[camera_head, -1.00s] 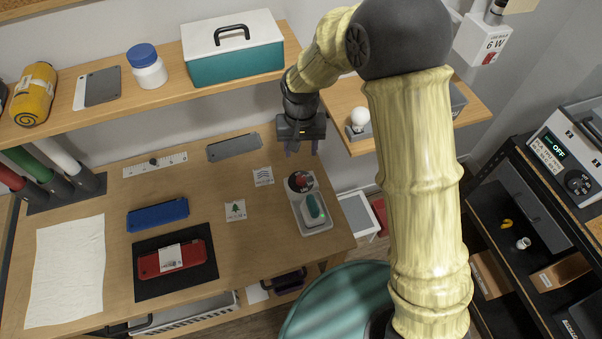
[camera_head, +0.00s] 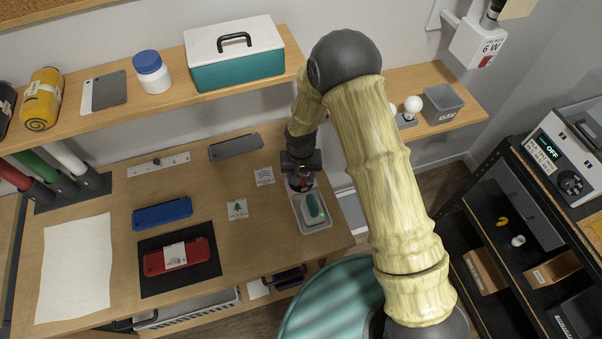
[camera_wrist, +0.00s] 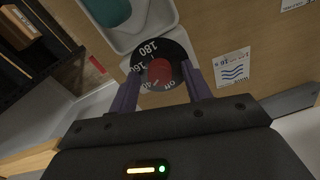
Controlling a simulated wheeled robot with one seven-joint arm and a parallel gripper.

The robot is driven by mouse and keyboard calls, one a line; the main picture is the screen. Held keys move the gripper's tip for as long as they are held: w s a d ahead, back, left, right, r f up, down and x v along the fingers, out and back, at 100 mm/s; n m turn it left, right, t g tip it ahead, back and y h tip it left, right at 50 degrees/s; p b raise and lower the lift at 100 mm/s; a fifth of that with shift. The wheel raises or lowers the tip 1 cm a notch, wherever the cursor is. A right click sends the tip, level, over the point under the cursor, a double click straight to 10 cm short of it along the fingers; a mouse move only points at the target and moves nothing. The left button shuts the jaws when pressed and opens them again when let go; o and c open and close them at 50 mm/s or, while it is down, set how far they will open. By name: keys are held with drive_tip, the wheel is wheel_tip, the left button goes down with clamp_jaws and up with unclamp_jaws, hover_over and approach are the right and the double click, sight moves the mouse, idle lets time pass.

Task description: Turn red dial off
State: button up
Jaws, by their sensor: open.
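The red dial (camera_wrist: 161,72) is a round red knob on a black disc marked "180", "160" and "OFF". It sits at one end of a light grey tray (camera_head: 325,227) on the workbench's right side. My gripper (camera_wrist: 160,76) is open, with one finger on each side of the red knob; I cannot tell whether they touch it. In the head view my gripper (camera_head: 301,182) points down over the dial and mostly hides it. A teal object (camera_head: 315,206) lies in the same tray. The dial's exact setting is not clear.
A card with wavy lines (camera_wrist: 232,67) lies beside the dial. A tree card (camera_head: 237,209), a blue case (camera_head: 162,214) and a red device (camera_head: 178,257) lie further left. A shelf (camera_head: 185,104) with a teal toolbox (camera_head: 238,69) overhangs the bench's back.

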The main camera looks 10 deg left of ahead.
drive_tip(key=c, duration=1)
drive_tip(key=shift+n+b, duration=0.3)
drive_tip(key=shift+n, duration=0.2)
drive_tip(key=shift+f+n+b, duration=0.1)
drive_tip(key=shift+n+b, duration=0.4)
drive_tip(key=shift+n, duration=0.3)
drive_tip(key=n+b, duration=0.1)
drive_tip(key=n, duration=0.2)
drive_tip(key=shift+n, duration=0.3)
drive_tip(key=n+b, duration=0.1)
drive_tip(key=n, duration=0.4)
drive_tip(key=shift+n, duration=0.4)
